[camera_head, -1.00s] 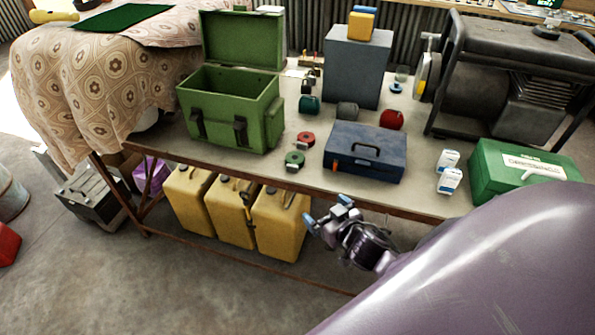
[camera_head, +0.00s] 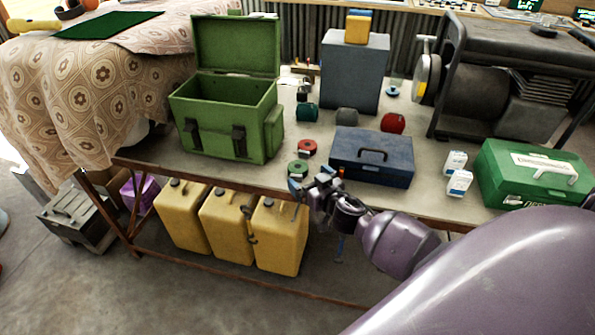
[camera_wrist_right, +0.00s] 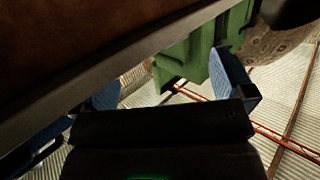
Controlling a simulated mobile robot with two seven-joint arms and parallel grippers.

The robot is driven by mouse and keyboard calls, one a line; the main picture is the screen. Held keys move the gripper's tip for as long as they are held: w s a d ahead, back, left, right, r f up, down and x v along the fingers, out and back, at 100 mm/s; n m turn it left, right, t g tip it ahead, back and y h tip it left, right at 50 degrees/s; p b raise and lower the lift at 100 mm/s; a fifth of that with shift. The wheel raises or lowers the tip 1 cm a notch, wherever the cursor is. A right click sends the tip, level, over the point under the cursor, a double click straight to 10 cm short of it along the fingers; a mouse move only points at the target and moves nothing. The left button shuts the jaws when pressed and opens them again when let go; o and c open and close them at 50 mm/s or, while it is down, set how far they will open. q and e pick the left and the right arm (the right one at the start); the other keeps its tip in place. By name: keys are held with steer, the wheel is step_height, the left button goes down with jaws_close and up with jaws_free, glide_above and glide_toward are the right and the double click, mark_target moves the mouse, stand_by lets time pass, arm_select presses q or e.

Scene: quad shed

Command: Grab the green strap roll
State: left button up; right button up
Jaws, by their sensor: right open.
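A small green roll (camera_head: 297,168) lies near the front edge of the workbench, just in front of a red roll (camera_head: 307,148). A larger teal-green roll (camera_head: 306,112) stands farther back. My right gripper (camera_head: 308,181) is open and empty at the bench's front edge, just in front of the small green roll and partly overlapping it in the head view. In the right wrist view, its blue fingers (camera_wrist_right: 170,92) are spread with nothing between them, and no roll can be made out there. My left gripper is not in view.
An open green metal box (camera_head: 215,130) stands left of the rolls; a blue toolbox (camera_head: 371,165) lies close on the right. The bench's front edge (camera_head: 250,184) is beside my gripper. Yellow cans (camera_head: 280,240) stand below. A grey roll (camera_head: 347,116) stands behind.

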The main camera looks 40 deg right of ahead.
mark_target(300, 171)
steer(key=w, duration=0.2)
steer(key=w+f, duration=0.1)
steer(key=shift+w+d, duration=0.15)
steer(key=shift+w, duration=0.2)
steer(key=shift+w+f, duration=0.1)
steer(key=shift+w, duration=0.6)
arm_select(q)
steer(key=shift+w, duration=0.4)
arm_select(e)
steer(key=shift+c, duration=0.6)
steer(key=c, duration=0.9)
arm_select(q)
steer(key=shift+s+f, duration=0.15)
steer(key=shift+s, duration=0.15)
arm_select(e)
steer(key=shift+o, duration=0.2)
